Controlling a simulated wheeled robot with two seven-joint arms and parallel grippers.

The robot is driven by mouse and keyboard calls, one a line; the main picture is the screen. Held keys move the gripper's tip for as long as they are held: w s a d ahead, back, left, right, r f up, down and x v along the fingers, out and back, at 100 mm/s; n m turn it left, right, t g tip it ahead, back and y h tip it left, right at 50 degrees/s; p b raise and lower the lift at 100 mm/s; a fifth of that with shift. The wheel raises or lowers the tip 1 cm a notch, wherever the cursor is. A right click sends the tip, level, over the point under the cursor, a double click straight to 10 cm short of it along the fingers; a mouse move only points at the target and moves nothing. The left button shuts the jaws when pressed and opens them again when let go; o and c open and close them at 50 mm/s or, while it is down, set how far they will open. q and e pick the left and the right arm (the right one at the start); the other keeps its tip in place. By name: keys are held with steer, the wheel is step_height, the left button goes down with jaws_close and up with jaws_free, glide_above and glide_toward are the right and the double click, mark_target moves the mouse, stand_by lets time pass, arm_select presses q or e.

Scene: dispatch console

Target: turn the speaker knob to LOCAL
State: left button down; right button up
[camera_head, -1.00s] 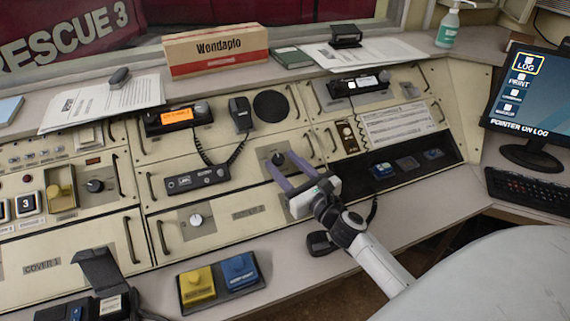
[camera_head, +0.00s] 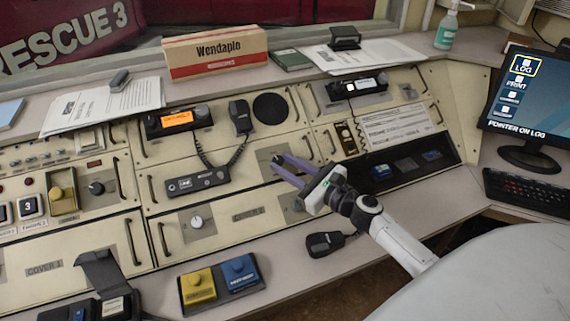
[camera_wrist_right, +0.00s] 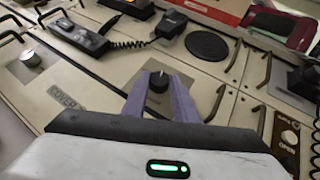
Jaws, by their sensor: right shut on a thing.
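The black knob (camera_wrist_right: 158,82) sits on a grey square plate below the round speaker grille (camera_head: 270,107). A pale mark on it points roughly upward in the wrist view. My right gripper (camera_head: 280,162) reaches it from the right. In the wrist view the purple fingers of my right gripper (camera_wrist_right: 157,92) stand on either side of the knob, shut on it. In the head view the fingers mostly hide the knob. The lettering around it is too small to read. My left gripper is not in view.
A white knob (camera_head: 196,221) sits on the lower panel. A radio with an orange screen (camera_head: 178,119), a coiled-cord handset (camera_head: 240,115) and bar handles (camera_head: 151,188) surround the work area.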

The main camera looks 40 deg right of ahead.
steer(key=n+y, duration=0.1)
steer(key=n, duration=0.1)
steer(key=shift+w+d+n+g+y, duration=0.1)
steer(key=shift+d+n+g+y, duration=0.2)
steer(key=shift+g+y, duration=0.1)
steer(key=shift+w+d+n+g+y+b, duration=0.15)
steer(key=shift+n+g+y+b, duration=0.3)
steer(key=shift+n+g+y, duration=0.45)
steer(key=n+g+y, duration=0.1)
steer(key=n+b, duration=0.1)
steer(key=n, duration=0.1)
steer(key=shift+w+d+r+g+y, duration=0.1)
steer(key=shift+d+r+g+y, duration=0.1)
steer(key=shift+g+y, duration=0.2)
steer(key=shift+w+r+n+g+y+b, duration=0.15)
steer(key=shift+n+g+y+b, duration=0.55)
steer(key=shift+n+g, duration=0.55)
steer(key=shift+n, duration=0.45)
steer(key=o, duration=1)
steer(key=shift+o, duration=0.2)
